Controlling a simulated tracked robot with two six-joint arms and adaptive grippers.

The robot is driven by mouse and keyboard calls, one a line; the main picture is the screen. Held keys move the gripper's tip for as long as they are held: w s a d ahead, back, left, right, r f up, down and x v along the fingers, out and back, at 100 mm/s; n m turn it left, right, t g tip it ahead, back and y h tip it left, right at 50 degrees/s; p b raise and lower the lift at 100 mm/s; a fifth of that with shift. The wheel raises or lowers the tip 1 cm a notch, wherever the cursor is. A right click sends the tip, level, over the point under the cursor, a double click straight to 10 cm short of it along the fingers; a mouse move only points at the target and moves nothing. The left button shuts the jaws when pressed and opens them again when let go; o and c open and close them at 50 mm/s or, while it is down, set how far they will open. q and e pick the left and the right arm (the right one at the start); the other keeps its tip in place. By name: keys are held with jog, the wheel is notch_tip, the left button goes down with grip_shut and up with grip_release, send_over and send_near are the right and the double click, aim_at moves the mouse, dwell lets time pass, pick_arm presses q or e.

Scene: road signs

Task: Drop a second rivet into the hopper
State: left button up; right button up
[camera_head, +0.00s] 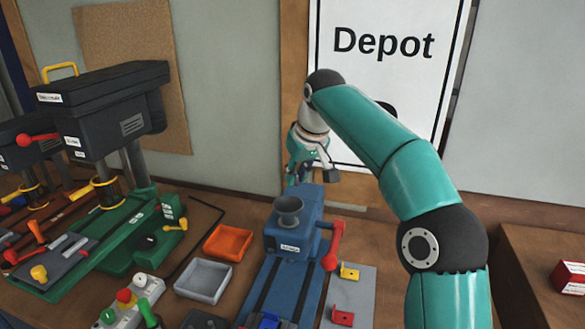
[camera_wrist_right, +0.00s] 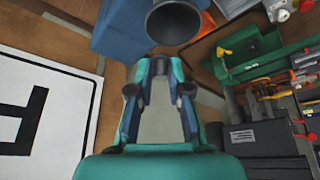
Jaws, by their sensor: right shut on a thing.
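The hopper (camera_head: 289,211) is a grey funnel on top of a blue machine (camera_head: 292,238) at the middle of the bench. Its round dark mouth also shows in the wrist view (camera_wrist_right: 173,22), just beyond the fingertips. My right gripper (camera_head: 311,176) hangs above the hopper and a little to its right in the head view, apart from it. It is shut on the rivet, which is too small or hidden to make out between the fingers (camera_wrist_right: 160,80). My left gripper is not in view.
A red lever (camera_head: 335,245) stands at the machine's right side. An orange tray (camera_head: 228,242) and a grey tray (camera_head: 203,280) lie to its left. A green drill press (camera_head: 110,235) fills the left. A Depot sign (camera_head: 385,60) is behind my arm.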

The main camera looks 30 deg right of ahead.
aim_at(292, 207)
jog(key=shift+s+f, duration=0.15)
jog(key=shift+f, duration=0.2)
notch_tip(292, 207, down, 4)
jog(key=b, duration=0.2)
jog(key=shift+a+b, duration=0.1)
jog(key=shift+b, duration=0.3)
jog(key=shift+f+b, duration=0.2)
jog(key=shift+b, duration=0.15)
jog(key=shift+s, duration=0.1)
jog(key=o, duration=0.8)
jog(key=shift+r, duration=0.1)
